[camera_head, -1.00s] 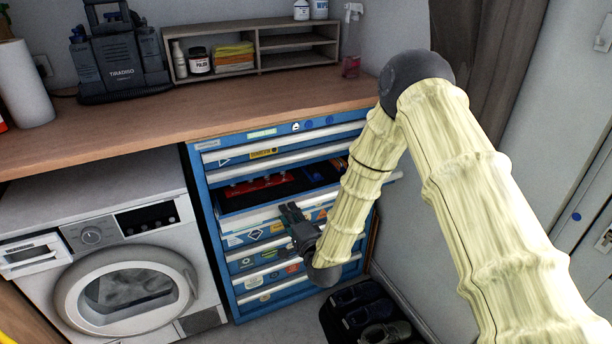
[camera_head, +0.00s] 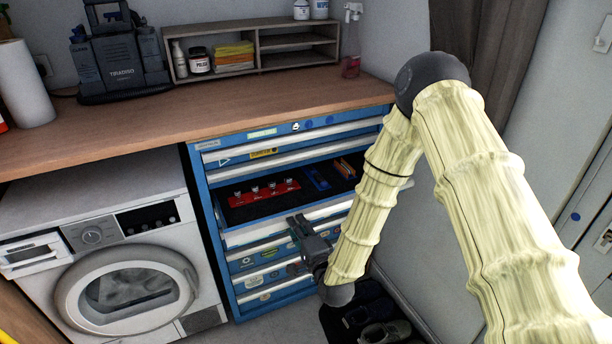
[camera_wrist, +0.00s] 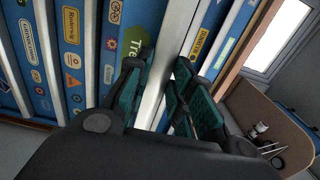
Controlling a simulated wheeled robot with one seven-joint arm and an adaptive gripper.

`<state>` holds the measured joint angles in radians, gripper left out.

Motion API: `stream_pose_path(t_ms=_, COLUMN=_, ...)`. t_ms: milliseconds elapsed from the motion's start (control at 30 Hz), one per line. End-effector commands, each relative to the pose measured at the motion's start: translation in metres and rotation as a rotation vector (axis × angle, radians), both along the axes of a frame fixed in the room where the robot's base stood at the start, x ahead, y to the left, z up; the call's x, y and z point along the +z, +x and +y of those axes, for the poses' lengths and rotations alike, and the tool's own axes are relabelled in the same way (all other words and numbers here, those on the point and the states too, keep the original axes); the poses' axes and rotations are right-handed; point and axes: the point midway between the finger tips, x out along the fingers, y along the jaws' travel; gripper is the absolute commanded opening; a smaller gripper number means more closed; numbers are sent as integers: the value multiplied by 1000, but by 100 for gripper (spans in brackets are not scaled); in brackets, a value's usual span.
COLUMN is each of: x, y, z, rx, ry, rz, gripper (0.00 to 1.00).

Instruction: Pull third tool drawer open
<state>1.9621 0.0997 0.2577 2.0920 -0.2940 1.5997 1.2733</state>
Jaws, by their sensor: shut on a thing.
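The blue tool chest (camera_head: 212,215) stands under the worktop with several stacked drawers, each with a pale handle bar. The third drawer from the top (camera_head: 245,236) is pulled out, and its dark inside shows. My gripper (camera_head: 298,224) is at this drawer's front, right of its middle. In the wrist view, my gripper (camera_wrist: 160,80) has its teal-padded fingers on either side of a pale handle bar (camera_wrist: 178,35), shut on it. Part of the drawer's right side is hidden behind my arm.
A red holder with small tools (camera_head: 262,192), a blue item (camera_head: 317,179) and an orange item (camera_head: 346,168) lie in the drawer. A washing machine (camera_head: 95,285) stands left. Shoes (camera_head: 385,332) lie on the floor at the lower right. The wall is close on the right.

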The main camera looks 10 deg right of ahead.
Motion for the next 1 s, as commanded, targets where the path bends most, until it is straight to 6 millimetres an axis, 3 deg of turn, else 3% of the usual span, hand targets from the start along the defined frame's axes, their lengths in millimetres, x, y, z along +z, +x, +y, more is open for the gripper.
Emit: stream_pose_path(t_ms=1000, x=-2, y=-59, z=-19, rx=0, ry=-1, rz=3, gripper=2)
